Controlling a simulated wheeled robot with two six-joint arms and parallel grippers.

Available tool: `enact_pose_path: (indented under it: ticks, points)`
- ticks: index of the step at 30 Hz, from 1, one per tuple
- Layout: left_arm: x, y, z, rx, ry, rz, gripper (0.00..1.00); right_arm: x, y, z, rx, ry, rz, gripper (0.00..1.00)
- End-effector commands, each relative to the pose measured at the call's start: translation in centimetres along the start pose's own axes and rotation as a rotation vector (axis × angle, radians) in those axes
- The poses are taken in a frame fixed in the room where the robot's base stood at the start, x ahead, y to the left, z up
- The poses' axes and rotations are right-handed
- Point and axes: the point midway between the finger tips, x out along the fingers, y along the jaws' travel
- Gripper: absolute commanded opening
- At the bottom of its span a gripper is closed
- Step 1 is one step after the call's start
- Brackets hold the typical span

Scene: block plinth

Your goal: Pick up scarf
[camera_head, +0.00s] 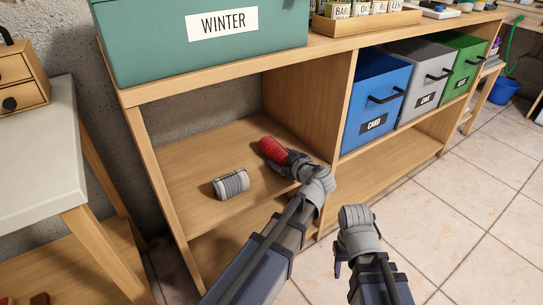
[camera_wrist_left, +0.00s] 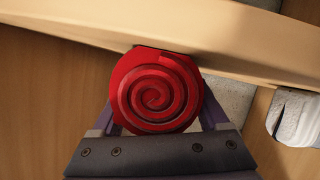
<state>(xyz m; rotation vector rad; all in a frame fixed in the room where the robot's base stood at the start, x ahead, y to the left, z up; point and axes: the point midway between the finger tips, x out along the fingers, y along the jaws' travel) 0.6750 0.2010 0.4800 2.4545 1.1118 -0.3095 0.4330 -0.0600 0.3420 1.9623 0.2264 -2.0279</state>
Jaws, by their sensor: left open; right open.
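A red rolled cloth, which looks like a rolled scarf (camera_head: 272,148), lies on the shelf of the wooden unit. Its spiral end (camera_wrist_left: 155,95) fills the middle of the left wrist view. My left gripper (camera_head: 290,160) is at the near end of this roll, with its fingers open on either side of it. Whether the fingers touch the cloth cannot be told. A grey striped roll (camera_head: 231,184) lies on the same shelf to the left, apart from the gripper. My right gripper (camera_head: 340,266) is open and empty over the tiled floor, in front of the unit.
The wooden unit (camera_head: 340,58) has a top board above the shelf and a divider right of the red roll. A green WINTER box (camera_head: 160,50) stands on top. Blue (camera_head: 368,75), grey and green bins fill the right bay. A white-topped table (camera_head: 40,150) stands left.

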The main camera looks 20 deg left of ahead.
Motion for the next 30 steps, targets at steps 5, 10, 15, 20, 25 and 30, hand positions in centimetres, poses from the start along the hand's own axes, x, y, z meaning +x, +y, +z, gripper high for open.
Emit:
enact_pose_path:
  ticks: [5, 10, 15, 20, 25, 30]
  points:
    - [-0.04, 0.00, -0.05, 0.000, 0.000, 0.000, 0.78, -0.06, 0.02, 0.04, 0.000, 0.000, 0.000, 0.50]
    - [-0.03, 0.00, -0.05, 0.000, 0.000, 0.000, 0.58, -0.06, 0.02, 0.03, 0.000, 0.000, 0.000, 0.50]
    - [-0.03, 0.00, -0.06, 0.000, 0.000, 0.000, 0.39, -0.06, 0.02, 0.03, 0.000, 0.000, 0.000, 0.50]
    - [-0.02, 0.00, -0.06, 0.000, 0.000, 0.000, 0.21, -0.06, 0.02, 0.03, 0.000, 0.000, 0.000, 0.50]
    - [-0.02, 0.00, -0.08, 0.000, 0.001, 0.001, 0.06, -0.06, 0.02, 0.03, 0.000, 0.000, 0.000, 0.50]
    - [-0.03, 0.01, -0.09, 0.000, 0.001, 0.001, 0.06, -0.08, 0.02, 0.03, 0.000, 0.000, 0.000, 0.50]
